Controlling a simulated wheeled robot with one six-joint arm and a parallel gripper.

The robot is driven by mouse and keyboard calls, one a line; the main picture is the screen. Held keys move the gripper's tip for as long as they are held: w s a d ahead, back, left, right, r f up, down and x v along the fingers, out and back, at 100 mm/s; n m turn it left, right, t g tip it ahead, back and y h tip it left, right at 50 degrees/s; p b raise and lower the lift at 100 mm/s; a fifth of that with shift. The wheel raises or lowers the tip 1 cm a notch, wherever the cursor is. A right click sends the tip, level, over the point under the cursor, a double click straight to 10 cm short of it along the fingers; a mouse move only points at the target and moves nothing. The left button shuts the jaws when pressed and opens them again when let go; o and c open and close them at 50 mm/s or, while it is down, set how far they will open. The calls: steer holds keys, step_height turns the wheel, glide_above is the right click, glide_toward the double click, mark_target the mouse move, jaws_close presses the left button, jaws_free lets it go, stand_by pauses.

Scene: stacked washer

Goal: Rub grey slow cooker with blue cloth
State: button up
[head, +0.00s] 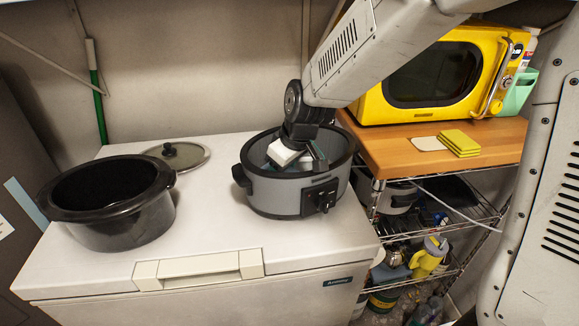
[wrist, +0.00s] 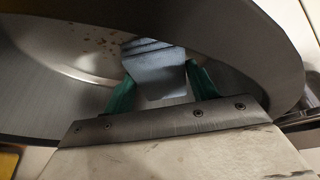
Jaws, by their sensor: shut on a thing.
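The grey slow cooker (head: 277,194) stands open on the white chest, with a black rim and a dark control knob on its front. My gripper (head: 300,160) reaches down inside it. In the wrist view, my gripper (wrist: 160,78) is shut, its green fingers on either side of the folded blue cloth (wrist: 158,75). The slow cooker's inner wall and floor (wrist: 60,45) surround the cloth, and brown specks show on the lighter surface beside it. Whether the cloth touches that surface is hard to tell. In the head view, the cooker's rim and my gripper hide most of the cloth.
A black pot (head: 112,212) stands at the left on the white chest (head: 205,240), with a glass lid (head: 180,155) behind it. At the right, a wooden-topped rack (head: 400,150) holds a yellow microwave (head: 385,105) and yellow sponges (head: 459,142). The chest's front middle is clear.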

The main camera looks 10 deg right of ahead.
steer(key=shift+s+a+r, duration=0.1)
steer(key=shift+s+a, duration=0.25)
steer(key=shift+a, duration=0.65)
steer(key=shift+s+a+r, duration=0.1)
steer(key=shift+s+a, duration=0.2)
steer(key=shift+a, duration=0.7)
steer(key=shift+s+a, duration=0.35)
steer(key=shift+a, duration=0.65)
step_height(320, 180, up, 6)
steer(key=shift+r, duration=0.15)
step_height(320, 180, up, 3)
steer(key=shift+f, duration=0.15)
steer(key=shift+s, duration=0.1)
